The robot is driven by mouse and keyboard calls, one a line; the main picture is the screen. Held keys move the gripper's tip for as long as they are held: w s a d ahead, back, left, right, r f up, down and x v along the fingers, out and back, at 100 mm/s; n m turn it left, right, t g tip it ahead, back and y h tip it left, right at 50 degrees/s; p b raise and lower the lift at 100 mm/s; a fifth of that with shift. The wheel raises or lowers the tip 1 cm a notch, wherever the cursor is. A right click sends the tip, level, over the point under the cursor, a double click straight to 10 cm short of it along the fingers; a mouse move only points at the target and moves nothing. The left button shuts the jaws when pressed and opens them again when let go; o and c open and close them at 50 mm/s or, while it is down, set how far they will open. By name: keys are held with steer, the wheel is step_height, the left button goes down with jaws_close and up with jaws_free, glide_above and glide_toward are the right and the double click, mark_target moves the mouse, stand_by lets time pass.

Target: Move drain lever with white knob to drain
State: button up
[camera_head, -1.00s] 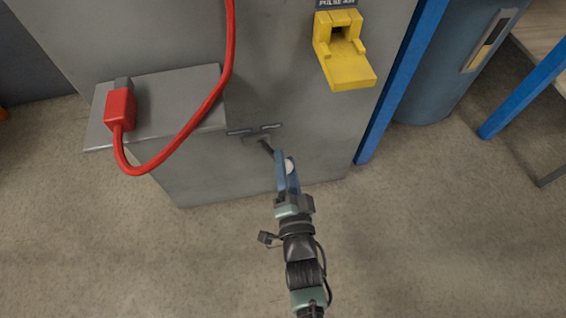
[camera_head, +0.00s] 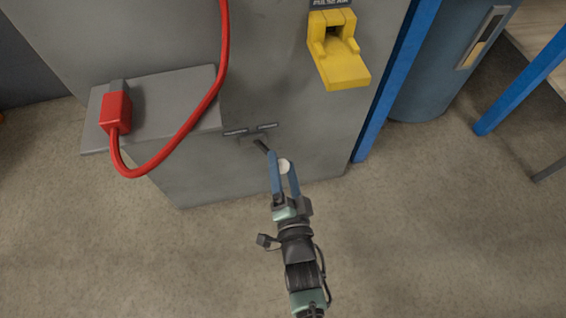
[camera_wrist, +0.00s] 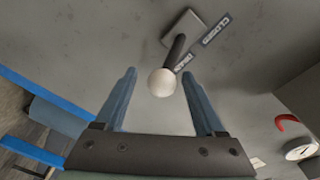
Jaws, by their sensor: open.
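The drain lever has a dark stem and a round white knob (camera_wrist: 162,82). Its stem (camera_head: 261,147) comes out of the grey cabinet low on its front, below two small dark labels. In the wrist view one label reads "CLOSED" (camera_wrist: 216,33) and the other, partly hidden by the lever, seems to read "DRAIN" (camera_wrist: 184,63). My gripper (camera_head: 283,160) is open, its two blue fingers on either side of the white knob. In the wrist view the fingers (camera_wrist: 160,84) stand apart from the knob, with a gap on each side.
A yellow hinged guard (camera_head: 338,50) juts from the cabinet above right. A red plug (camera_head: 116,108) with a hanging red cable sits on a grey ledge (camera_head: 160,103) at left. A blue post (camera_head: 385,105) and a blue drum (camera_head: 440,75) stand right. Floor in front is clear.

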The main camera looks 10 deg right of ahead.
steer(key=s+p, duration=0.5)
steer(key=s, duration=0.7)
steer(key=shift+s+a, duration=0.25)
steer(key=shift+a, duration=0.2)
